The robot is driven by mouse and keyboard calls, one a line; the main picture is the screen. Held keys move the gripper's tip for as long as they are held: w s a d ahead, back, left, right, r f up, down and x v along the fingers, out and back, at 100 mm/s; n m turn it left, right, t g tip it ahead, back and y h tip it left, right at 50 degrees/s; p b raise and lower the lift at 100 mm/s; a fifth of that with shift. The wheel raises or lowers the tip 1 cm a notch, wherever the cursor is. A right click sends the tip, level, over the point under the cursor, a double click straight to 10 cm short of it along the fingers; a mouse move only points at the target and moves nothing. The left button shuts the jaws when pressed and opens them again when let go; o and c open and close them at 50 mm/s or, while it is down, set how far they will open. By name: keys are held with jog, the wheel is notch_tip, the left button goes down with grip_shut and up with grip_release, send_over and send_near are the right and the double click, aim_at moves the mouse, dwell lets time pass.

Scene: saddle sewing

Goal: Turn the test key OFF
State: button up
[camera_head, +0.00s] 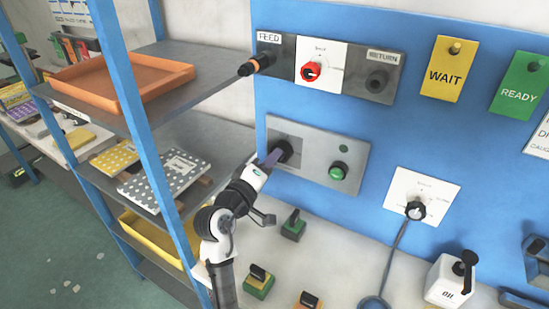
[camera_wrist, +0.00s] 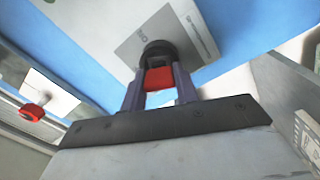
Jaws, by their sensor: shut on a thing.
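The test key (camera_wrist: 158,79) shows as a red piece between my fingers in the wrist view, in front of a black round lock (camera_wrist: 158,52). In the head view the lock (camera_head: 285,149) sits at the left of a grey panel (camera_head: 318,150) on the blue board. My gripper (camera_head: 274,157) reaches up to it from the lower left and hides the key there. In the wrist view my gripper (camera_wrist: 159,88) is shut on the red key, a finger on each side. I cannot read the key's position.
A green button (camera_head: 338,171) sits right of the lock on the same panel. Above is a panel with a red knob (camera_head: 312,71) and a protruding FEED fitting (camera_head: 252,66). A shelf rack with an orange tray (camera_head: 122,78) stands close at the left. A cable plug (camera_head: 415,210) is lower right.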

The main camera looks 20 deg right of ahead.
jog(key=shift+n, duration=1.5)
jog(key=shift+n, duration=1)
jog(key=o, duration=1)
jog(key=v, duration=0.5)
